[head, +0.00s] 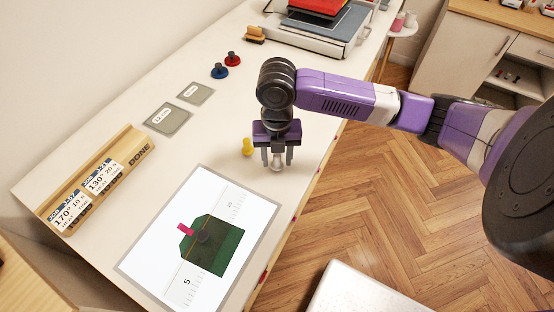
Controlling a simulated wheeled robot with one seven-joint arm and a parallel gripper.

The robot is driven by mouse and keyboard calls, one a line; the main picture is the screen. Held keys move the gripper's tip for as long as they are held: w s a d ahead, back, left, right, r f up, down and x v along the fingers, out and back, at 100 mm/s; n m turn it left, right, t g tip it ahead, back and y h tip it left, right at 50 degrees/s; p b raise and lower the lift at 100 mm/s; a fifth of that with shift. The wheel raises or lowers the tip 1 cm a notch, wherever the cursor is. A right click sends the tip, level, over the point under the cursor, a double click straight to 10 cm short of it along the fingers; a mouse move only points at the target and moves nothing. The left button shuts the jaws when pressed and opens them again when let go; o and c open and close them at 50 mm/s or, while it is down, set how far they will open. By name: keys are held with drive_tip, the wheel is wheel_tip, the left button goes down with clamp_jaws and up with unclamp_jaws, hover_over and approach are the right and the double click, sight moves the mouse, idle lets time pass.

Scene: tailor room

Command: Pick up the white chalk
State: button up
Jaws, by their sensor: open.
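A small whitish piece (276,165), which looks like the white chalk, stands on the pale table between and just below my fingertips. Its upper part is hidden by my gripper. My gripper (277,156) points down with its two fingers apart, one on each side of the piece. I cannot tell whether either finger touches it.
A yellow piece (247,147) stands close to the left of my gripper. Blue (219,71) and red (233,59) pieces stand farther back. A white sheet (140,262) with a green cloth (228,249) lies in front. The table's right edge is near my gripper.

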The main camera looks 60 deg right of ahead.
clamp_jaws()
drive_tip(key=shift+r, duration=0.1)
idle(0.3)
